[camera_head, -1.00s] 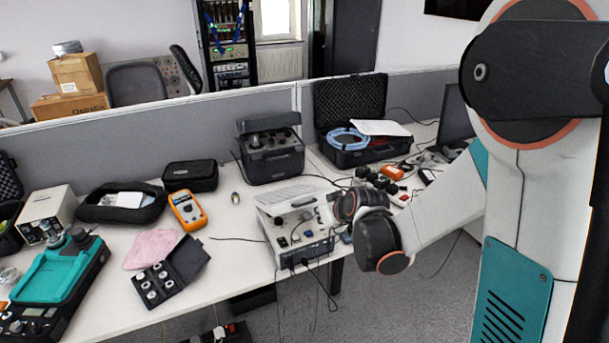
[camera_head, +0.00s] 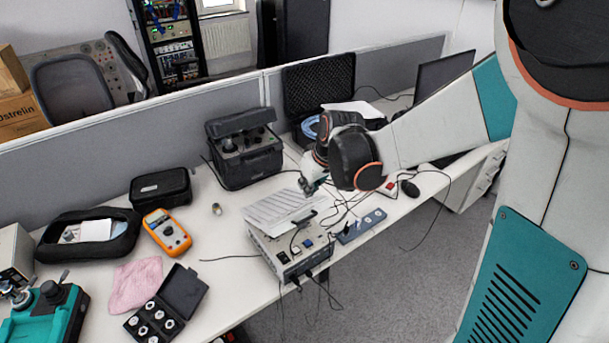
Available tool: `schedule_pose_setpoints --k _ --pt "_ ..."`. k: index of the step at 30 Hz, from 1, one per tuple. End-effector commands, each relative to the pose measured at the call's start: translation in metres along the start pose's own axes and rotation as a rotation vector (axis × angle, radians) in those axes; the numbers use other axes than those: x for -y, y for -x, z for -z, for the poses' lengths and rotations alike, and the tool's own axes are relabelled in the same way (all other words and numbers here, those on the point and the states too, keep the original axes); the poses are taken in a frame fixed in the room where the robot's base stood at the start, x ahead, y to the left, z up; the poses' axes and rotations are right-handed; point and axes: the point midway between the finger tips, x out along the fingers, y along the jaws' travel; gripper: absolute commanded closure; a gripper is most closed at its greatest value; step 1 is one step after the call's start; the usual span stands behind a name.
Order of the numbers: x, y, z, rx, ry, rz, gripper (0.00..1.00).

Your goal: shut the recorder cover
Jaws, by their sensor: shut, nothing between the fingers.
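A black box with knobs on its top panel (camera_head: 247,158) stands at the back of the desk, and its lid (camera_head: 240,121) is raised at the rear. I take this box for the recorder, but no label is readable. My gripper (camera_head: 309,190) is to the right of and nearer than this box, apart from its lid. It hangs above the rear right of a light grey instrument (camera_head: 276,256) that has a printed sheet on top. The gripper is shut and empty. Its fingertips are small and partly hidden by the wrist.
An open black foam-lined case (camera_head: 318,92) stands behind my wrist. Loose cables and a power strip (camera_head: 361,226) lie to the right of the instrument. An orange multimeter (camera_head: 167,232), a black pouch (camera_head: 160,188) and a pink cloth (camera_head: 136,284) lie to the left.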

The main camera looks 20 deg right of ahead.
Motion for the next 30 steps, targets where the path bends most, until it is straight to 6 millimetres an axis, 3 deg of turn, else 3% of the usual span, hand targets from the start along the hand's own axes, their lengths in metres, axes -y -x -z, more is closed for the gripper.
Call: schedule_pose_setpoints --k 6,12,30 --pt "0.000 -0.044 0.000 -0.001 0.000 0.000 1.00" --pt "0.000 -0.065 -0.019 -0.001 -0.001 -0.001 1.00" --pt "-0.001 -0.074 -0.028 -0.002 -0.001 -0.001 1.00"
